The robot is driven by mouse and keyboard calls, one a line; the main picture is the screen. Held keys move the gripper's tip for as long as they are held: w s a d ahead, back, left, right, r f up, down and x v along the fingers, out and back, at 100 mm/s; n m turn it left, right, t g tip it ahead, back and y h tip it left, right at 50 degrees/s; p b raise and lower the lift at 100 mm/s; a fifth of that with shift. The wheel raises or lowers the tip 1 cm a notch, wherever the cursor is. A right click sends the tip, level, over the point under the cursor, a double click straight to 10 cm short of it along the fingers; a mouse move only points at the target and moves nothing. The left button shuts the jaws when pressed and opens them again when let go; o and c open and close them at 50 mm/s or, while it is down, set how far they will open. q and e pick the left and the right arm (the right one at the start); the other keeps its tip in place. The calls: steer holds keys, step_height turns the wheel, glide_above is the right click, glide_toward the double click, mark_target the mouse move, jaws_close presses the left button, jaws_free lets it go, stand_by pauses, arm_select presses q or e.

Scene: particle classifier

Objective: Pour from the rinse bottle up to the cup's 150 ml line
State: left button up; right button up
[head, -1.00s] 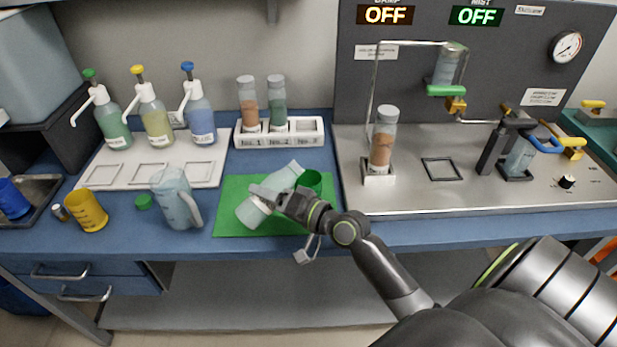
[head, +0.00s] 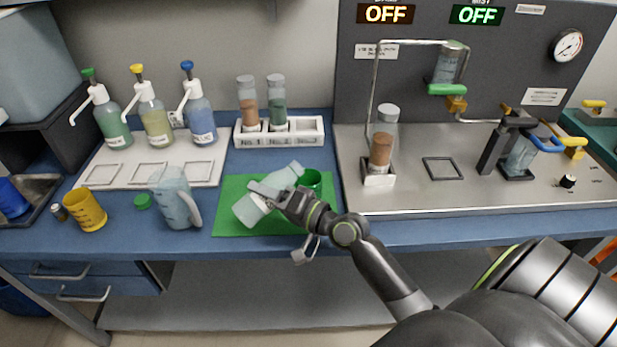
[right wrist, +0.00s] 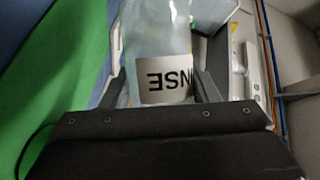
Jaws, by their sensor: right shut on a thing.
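The rinse bottle (head: 257,205), translucent pale blue, is held tilted over the green mat (head: 232,228). In the right wrist view the bottle (right wrist: 155,40) sits between the fingers, with part of an upside-down "RINSE" label showing. No liquid stream is visible. No 150 ml line is legible on the cup, and its inside is largely hidden. My left gripper is out of view.
A white vial rack (head: 312,131) and several pump bottles (head: 156,128) are behind. A metal platform (head: 410,200) lies to the right.

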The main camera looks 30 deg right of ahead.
steer(key=shift+m, duration=0.3)
stand_by(0.4)
steer(key=shift+d+r+m+t+b, duration=0.3)
steer(key=shift+r+m+t, duration=0.1)
steer(key=shift+r+m, duration=0.45)
stand_by(1.3)
steer(key=shift+r+m+t, duration=0.35)
steer(key=shift+m+t, duration=0.05)
steer(key=shift+m, duration=0.15)
stand_by(1.4)
